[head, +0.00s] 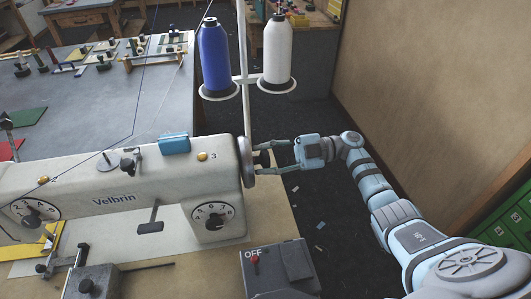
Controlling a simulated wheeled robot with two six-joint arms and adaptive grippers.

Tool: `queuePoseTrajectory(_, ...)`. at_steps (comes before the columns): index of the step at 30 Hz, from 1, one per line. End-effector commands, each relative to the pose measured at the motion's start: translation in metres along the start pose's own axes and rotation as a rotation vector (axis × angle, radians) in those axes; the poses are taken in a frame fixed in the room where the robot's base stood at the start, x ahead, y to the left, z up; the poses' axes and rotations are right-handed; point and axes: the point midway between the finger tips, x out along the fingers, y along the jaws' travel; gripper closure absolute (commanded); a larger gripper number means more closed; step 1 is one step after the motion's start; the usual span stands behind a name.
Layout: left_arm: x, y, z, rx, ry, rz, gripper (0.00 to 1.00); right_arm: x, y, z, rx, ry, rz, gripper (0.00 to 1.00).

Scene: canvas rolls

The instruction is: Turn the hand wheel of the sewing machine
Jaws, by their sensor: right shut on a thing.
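The cream sewing machine (110,190) marked "Velbrin" stands across the lower left of the head view. Its grey hand wheel (246,162) is on the right end of the machine's body. My right gripper (268,158) comes in from the right, level with the hand wheel. Its two fingers are shut around the dark knob at the wheel's outer side, and they partly hide it. My left gripper is not in view.
A thread stand with a blue spool (214,58) and a white spool (277,50) rises just behind the wheel. A grey switch box (280,268) marked "OFF" is in front. A tan wall (430,90) stands at right. Dark floor lies below my right arm.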

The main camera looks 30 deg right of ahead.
Motion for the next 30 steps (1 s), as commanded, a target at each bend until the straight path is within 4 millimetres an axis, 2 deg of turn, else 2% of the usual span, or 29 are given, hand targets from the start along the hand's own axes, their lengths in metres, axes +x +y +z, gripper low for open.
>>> queuePoseTrajectory(9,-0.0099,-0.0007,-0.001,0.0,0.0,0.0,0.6,-0.0001,0.0002,-0.0004,0.146,-0.001,0.0,0.91)
queuePoseTrajectory(26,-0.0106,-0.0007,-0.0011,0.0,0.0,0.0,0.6,0.0,-0.0008,0.0006,0.179,-0.001,-0.001,0.91)
queuePoseTrajectory(27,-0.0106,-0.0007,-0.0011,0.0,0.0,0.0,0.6,0.0,-0.0008,0.0006,0.179,-0.001,-0.001,0.59)
queuePoseTrajectory(30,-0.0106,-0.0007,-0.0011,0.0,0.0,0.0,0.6,0.0,-0.0007,0.0005,0.178,0.0,-0.001,0.43)
